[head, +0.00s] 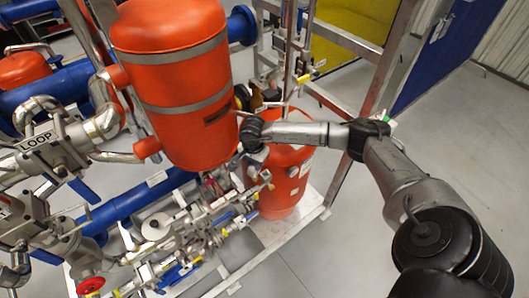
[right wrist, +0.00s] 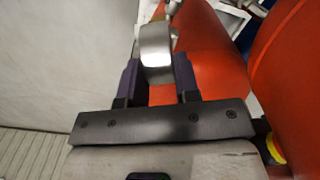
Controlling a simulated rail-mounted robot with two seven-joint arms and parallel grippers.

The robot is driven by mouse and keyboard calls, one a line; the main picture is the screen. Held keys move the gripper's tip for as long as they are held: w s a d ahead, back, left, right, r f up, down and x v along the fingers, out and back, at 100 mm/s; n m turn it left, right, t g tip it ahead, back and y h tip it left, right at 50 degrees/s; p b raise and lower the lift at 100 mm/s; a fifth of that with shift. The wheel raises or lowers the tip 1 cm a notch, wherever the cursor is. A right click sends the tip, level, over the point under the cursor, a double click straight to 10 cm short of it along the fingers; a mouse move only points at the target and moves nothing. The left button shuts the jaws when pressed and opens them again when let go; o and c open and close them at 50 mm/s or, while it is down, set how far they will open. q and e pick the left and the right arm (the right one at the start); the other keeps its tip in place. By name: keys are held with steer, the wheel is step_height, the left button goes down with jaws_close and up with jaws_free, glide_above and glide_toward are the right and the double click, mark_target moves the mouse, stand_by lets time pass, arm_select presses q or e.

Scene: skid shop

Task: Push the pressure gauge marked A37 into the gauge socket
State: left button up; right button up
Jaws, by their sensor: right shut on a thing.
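My right gripper (right wrist: 156,76) is shut on a silver, round-sided metal thing, which looks like the pressure gauge (right wrist: 156,48) seen from its side. Its dial face and any A37 mark are turned out of sight. In the head view my right gripper (head: 250,98) is small and dark, at the right side of the big orange tank, partly hidden. I cannot make out the gauge there. I cannot pick out the gauge socket in either view. My left gripper is not in view.
The big orange tank (head: 175,85) stands close left of my right wrist. A lower orange tank (head: 284,180) stands beneath my forearm. Pipes and valves (head: 180,235) crowd the left and lower middle. A grey metal frame (head: 345,40) rises behind. The floor (head: 480,150) at right is clear.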

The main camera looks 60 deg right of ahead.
steer(key=d+f+m+b, duration=0.1)
steer(key=d+m, duration=0.3)
steer(key=d, duration=0.4)
steer(key=shift+m, duration=0.4)
steer(key=shift+w+d+f+b, duration=0.15)
steer(key=shift+f+b, duration=0.45)
steer(key=shift+f, duration=0.35)
steer(key=shift+d+f+b, duration=0.15)
steer(key=shift+f+b, duration=0.45)
steer(key=shift+f, duration=0.3)
steer(key=shift+w+d+f+b, duration=0.15)
steer(key=shift+f+b, duration=0.45)
steer(key=shift+f, duration=0.35)
steer(key=shift+b, duration=0.35)
steer(key=shift+f+b, duration=0.25)
steer(key=shift+b, duration=0.15)
steer(key=shift+f+b, duration=0.35)
steer(key=shift+f, duration=0.15)
